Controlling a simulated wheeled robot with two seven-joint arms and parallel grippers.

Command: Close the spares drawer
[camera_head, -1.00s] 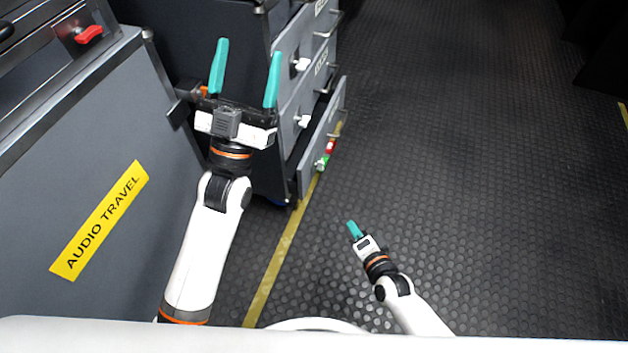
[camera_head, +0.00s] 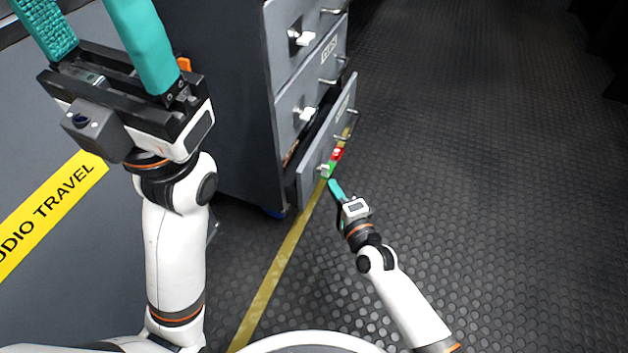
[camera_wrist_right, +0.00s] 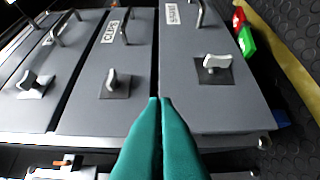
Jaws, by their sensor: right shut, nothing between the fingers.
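The spares drawer (camera_head: 318,150) is the lowest grey drawer of the cabinet. It stands partly out, with a dark gap behind its front. In the right wrist view its labelled front (camera_wrist_right: 205,100) has a bar handle (camera_wrist_right: 200,14) and a pale latch (camera_wrist_right: 213,63). My right gripper (camera_head: 334,185) is shut and empty in front of the drawer's lower near end. Its teal fingertips (camera_wrist_right: 160,98) point at the drawer front; I cannot tell whether they touch. My left gripper (camera_head: 75,15) is open and empty, high at the left, its tips cut off by the frame.
The drawers above (camera_head: 312,90) look closed. A red block (camera_head: 337,154) and a green block (camera_head: 328,168) show beside the spares drawer. A panel with a yellow AUDIO TRAVEL label (camera_head: 45,215) stands at the left. The dark studded floor (camera_head: 480,200) at the right is clear.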

